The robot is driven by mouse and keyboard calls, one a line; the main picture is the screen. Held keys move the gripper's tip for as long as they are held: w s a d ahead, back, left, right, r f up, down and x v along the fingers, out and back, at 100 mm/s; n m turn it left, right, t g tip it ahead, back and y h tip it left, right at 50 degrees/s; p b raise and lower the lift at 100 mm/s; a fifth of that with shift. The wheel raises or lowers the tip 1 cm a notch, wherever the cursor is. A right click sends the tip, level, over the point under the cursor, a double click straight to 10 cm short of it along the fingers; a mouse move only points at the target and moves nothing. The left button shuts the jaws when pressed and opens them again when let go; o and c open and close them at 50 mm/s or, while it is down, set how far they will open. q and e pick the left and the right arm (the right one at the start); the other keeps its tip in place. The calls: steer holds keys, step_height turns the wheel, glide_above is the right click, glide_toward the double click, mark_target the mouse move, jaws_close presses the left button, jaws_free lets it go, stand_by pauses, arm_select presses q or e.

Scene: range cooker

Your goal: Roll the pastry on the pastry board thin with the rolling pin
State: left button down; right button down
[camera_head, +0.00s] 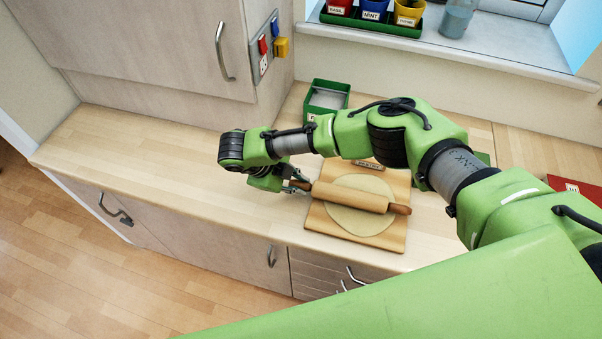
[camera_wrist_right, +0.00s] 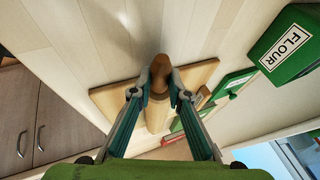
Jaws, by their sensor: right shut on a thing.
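The pastry (camera_head: 364,219) is a pale, flat round on the wooden pastry board (camera_head: 327,232). The rolling pin (camera_head: 350,196) lies across the pastry, roughly left to right, with its far handle (camera_head: 400,209) free. My right gripper (camera_head: 301,186) is at the left end of the pin. In the right wrist view, my right gripper (camera_wrist_right: 159,95) is shut on the pin's handle (camera_wrist_right: 160,68), with a finger on each side. The pin's body and the board (camera_wrist_right: 108,99) show beyond the fingers. My left gripper is not in view.
A green flour box (camera_wrist_right: 285,48) stands by the wall; a green open container (camera_head: 326,98) is behind the board. Herb pots (camera_head: 374,9) and a jar (camera_head: 456,18) stand on the windowsill. The worktop (camera_head: 150,150) is clear at left. A red item (camera_head: 575,188) lies at right.

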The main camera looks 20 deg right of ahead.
steer(key=shift+s+a+f+p, duration=0.1)
steer(key=shift+s+a+p, duration=0.1)
steer(key=shift+s+a, duration=0.35)
steer(key=shift+s+a+r+p, duration=0.1)
steer(key=shift+s+a+p, duration=0.15)
steer(key=shift+s, duration=0.45)
steer(key=shift+s+a+f+p, duration=0.1)
steer(key=shift+s+a+p, duration=0.2)
steer(key=shift+s, duration=0.35)
steer(key=shift+w+r, duration=0.2)
steer(key=shift+r, duration=2.35)
